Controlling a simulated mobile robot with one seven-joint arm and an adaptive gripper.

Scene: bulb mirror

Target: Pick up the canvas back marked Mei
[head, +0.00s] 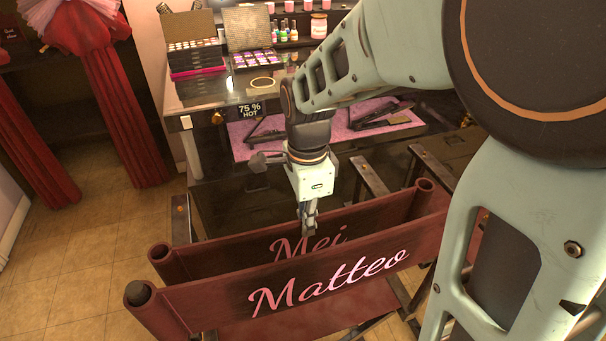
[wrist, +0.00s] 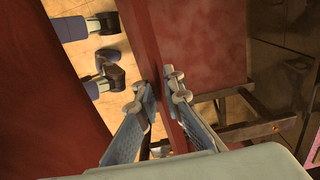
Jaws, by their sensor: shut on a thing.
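The dark red canvas back marked Mei (head: 230,250) spans between two posts, behind the canvas back marked Matteo (head: 330,290). Matteo's panel hides the lower part of Mei's. My gripper (head: 308,222) reaches down from above onto the middle of Mei's top edge, just over the lettering. In the wrist view, my gripper's fingers (wrist: 163,90) stand on either side of the thin upper edge of the Mei back (wrist: 143,35) and are shut on it. The Mei back still lies between its posts, roughly level.
Red curtains (head: 115,110) hang at the left. Tiled floor (head: 75,275) is free at the lower left.

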